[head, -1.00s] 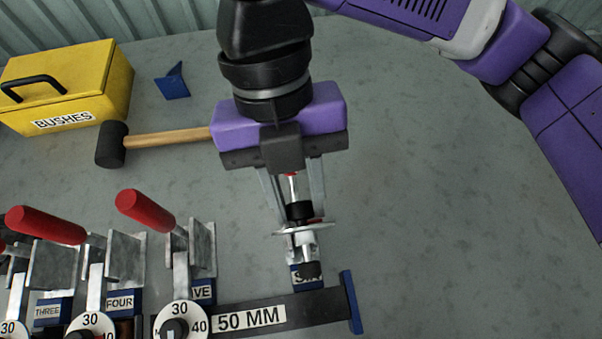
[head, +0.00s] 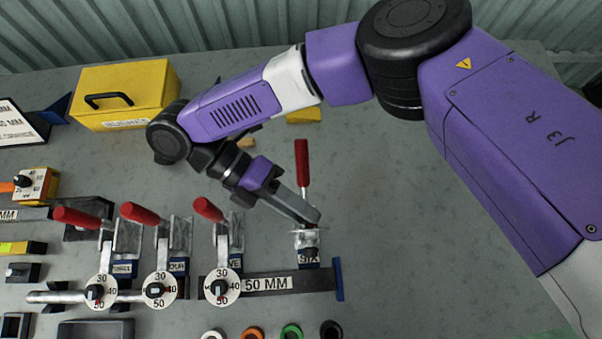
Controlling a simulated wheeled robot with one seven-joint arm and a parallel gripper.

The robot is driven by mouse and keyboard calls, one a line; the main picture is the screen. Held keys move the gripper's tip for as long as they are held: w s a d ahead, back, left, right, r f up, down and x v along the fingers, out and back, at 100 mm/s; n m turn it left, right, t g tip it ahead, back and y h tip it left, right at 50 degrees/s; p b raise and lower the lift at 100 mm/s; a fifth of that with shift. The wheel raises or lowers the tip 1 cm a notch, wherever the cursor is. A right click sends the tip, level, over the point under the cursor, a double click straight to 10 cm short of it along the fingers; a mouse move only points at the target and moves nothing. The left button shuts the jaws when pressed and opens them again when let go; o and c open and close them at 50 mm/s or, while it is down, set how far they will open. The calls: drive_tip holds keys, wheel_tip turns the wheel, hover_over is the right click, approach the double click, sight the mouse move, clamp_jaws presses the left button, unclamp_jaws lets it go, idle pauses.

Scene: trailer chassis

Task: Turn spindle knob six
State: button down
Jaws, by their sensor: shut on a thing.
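Clamp unit six (head: 308,240) stands at the right end of the row, behind its blue "SIX" label (head: 309,258). Its red handle (head: 302,160) points upright. My gripper (head: 314,216) comes in slantwise from the upper left, its fingertips at the top of unit six, just above the pale dial plate. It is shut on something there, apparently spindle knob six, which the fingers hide. Clamps three, four and five stand to the left. Their dials, such as five's (head: 222,287), face me with black knobs, and their red handles lean to the left.
A dark "50 MM" bar (head: 270,283) runs in front of units five and six to a blue end plate (head: 338,279). The yellow bushes box (head: 125,92) is at the back left. Coloured rings (head: 291,331) lie at the front. The table right of unit six is clear.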

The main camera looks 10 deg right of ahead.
drive_tip(key=shift+w+a+f+m+g+h, duration=0.15)
drive_tip(key=shift+m+g+h, duration=0.4)
drive_tip(key=shift+h, duration=0.35)
drive_tip(key=shift+f+m+g+h+b, duration=0.15)
drive_tip(key=shift+m+g+h+b, duration=0.3)
drive_tip(key=shift+m+h, duration=0.15)
drive_tip(key=c, duration=1.1)
unclamp_jaws()
